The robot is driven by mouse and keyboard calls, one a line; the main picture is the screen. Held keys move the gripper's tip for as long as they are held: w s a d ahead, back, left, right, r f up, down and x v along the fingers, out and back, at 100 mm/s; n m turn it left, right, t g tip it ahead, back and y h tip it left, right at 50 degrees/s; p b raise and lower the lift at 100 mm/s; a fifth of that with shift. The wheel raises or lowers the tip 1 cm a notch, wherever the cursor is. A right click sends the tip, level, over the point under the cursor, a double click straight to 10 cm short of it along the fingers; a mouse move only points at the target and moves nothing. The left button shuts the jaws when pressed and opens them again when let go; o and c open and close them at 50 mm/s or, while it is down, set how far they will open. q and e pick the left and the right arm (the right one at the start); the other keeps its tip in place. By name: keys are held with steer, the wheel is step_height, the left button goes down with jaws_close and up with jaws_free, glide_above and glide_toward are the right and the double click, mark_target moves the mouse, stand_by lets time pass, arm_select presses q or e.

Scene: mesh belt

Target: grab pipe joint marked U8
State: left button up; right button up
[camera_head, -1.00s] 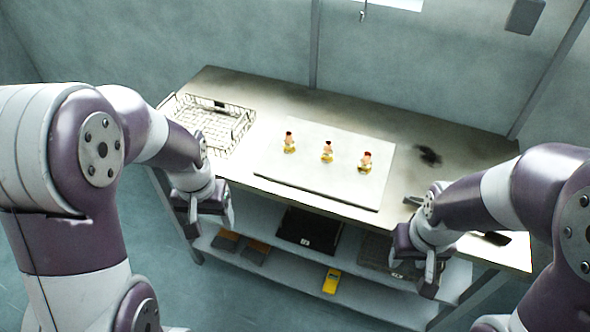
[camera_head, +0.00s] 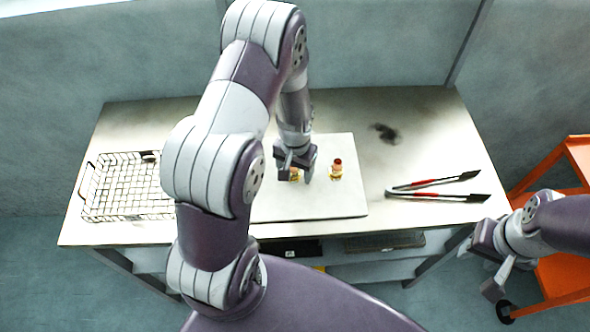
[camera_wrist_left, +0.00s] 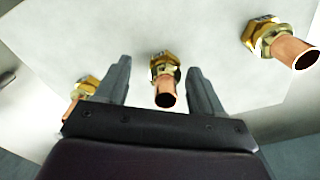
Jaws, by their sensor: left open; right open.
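Three copper and brass pipe joints stand on a pale board (camera_head: 265,211). The middle pipe joint (camera_head: 294,176) is partly covered by my left gripper (camera_head: 297,166), which is open above it. In the left wrist view the middle joint (camera_wrist_left: 164,82) lies between the open fingers (camera_wrist_left: 159,68), with no visible contact. The right pipe joint (camera_head: 336,170) also shows in the wrist view (camera_wrist_left: 283,42). The left pipe joint (camera_wrist_left: 84,88) is hidden by my arm in the head view. No U8 mark is legible. My right gripper (camera_head: 482,268) is open and empty beyond the table's front right.
A wire basket (camera_head: 127,186) sits on the table's left. Red-handled tongs (camera_head: 437,187) lie on the right, near a dark stain (camera_head: 385,133). An orange cart (camera_head: 560,270) stands right of the table (camera_head: 425,118). The table's back right is mostly clear.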

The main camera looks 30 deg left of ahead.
arm_select(q)
steer(key=shift+w+a+f, duration=0.15)
steer(key=shift+c, duration=0.6)
steer(key=shift+a+f, duration=0.1)
steer(key=shift+a, duration=0.15)
steer(key=c, duration=1)
steer(key=shift+d+r, duration=0.2)
steer(key=shift+r, duration=0.05)
jaws_close()
